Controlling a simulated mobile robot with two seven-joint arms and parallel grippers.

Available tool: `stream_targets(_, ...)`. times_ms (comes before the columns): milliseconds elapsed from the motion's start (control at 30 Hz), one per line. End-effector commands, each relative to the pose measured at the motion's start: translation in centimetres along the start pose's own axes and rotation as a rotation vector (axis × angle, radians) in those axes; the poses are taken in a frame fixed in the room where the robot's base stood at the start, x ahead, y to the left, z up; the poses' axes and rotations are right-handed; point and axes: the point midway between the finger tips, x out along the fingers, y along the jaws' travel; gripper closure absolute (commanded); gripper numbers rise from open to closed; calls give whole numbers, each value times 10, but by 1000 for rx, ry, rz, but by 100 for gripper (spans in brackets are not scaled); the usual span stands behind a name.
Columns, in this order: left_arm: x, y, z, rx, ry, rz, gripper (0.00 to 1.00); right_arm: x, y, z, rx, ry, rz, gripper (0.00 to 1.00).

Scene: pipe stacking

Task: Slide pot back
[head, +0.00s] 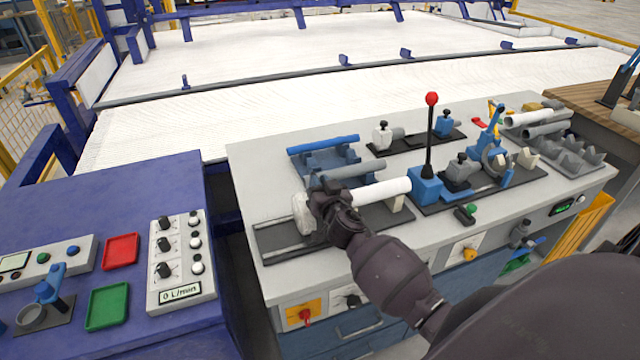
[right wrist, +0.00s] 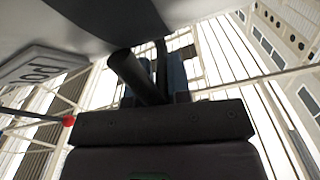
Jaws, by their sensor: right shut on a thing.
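The pot (head: 301,214), a pale rounded piece, stands on a black rail (head: 275,240) at the front left of the grey workbench. My right gripper (head: 328,208) is shut at the pot's right side and hides part of it. A white pipe (head: 382,189) lies level just right of the gripper; whether its left end touches the pot is hidden. In the right wrist view a plate marked "pot" (right wrist: 35,66) shows at the upper left, and a dark rod (right wrist: 138,78) stands out by the jaws. My left gripper is not in view.
Behind the gripper is a blue rack (head: 325,160) with pipes. A lever with a red knob (head: 431,99) stands to the right, near clamps (head: 490,160). A blue control desk (head: 110,200) is at the left, across a gap.

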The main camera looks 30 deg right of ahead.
Motion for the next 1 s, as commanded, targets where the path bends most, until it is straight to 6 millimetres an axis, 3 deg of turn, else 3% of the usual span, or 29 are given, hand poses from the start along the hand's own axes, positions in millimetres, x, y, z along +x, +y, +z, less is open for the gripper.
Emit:
stream_targets(600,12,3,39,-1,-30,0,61,-1,-93,21,13,-2,-2,100)
stream_targets(1000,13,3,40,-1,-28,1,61,-1,-105,20,11,-2,-6,100)
